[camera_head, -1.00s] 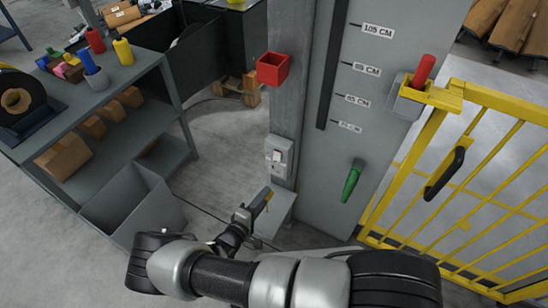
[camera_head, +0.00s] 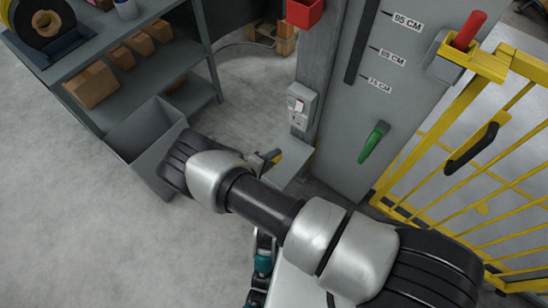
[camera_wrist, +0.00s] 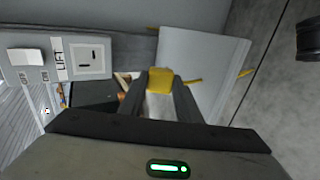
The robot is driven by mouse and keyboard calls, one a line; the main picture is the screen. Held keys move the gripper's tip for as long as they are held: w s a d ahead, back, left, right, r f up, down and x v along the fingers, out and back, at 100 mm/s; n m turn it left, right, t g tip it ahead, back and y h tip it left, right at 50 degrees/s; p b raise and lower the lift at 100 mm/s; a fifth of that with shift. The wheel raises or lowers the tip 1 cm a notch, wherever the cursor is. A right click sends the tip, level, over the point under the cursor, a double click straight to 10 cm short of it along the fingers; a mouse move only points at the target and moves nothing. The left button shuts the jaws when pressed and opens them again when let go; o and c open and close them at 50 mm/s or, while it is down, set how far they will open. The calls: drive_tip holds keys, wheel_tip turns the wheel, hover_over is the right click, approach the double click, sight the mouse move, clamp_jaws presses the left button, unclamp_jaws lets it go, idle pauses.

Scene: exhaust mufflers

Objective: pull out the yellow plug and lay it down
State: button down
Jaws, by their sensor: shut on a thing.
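The yellow plug (camera_wrist: 160,79) sits between the fingertips of my gripper (camera_wrist: 160,88) in the wrist view, and the fingers are shut on it. In the head view a small yellow part of the plug (camera_head: 278,158) shows at the tip of my gripper (camera_head: 270,157), beyond my arm. The grey outlet box (camera_head: 302,107) is on the post above it. In the wrist view the box's socket face (camera_wrist: 91,56) shows bare slots, apart from the plug. A pale grey ledge (camera_head: 293,168) lies below the box; it also shows in the wrist view (camera_wrist: 215,60), behind the plug.
A grey bin (camera_head: 150,140) and a shelf with cardboard boxes (camera_head: 92,84) stand at the left. A green handle (camera_head: 373,142) sticks out from the grey panel. A yellow gate (camera_head: 480,160) is at the right. Open floor (camera_head: 80,220) lies at the lower left.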

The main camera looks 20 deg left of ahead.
drive_tip(key=shift+f+b, duration=1.55)
drive_tip(key=shift+f, duration=0.65)
drive_tip(key=c, duration=1.2)
unclamp_jaws()
drive_tip(key=shift+s+f, duration=0.1)
drive_tip(key=shift+f, duration=0.05)
drive_tip(key=p+v, duration=0.1)
drive_tip(key=v, duration=0.4)
drive_tip(key=p+v, duration=0.1)
drive_tip(key=v, duration=0.5)
drive_tip(key=p+v, duration=0.2)
drive_tip(key=v, duration=0.4)
drive_tip(key=shift+a+r, duration=0.15)
drive_tip(key=shift+r, duration=0.2)
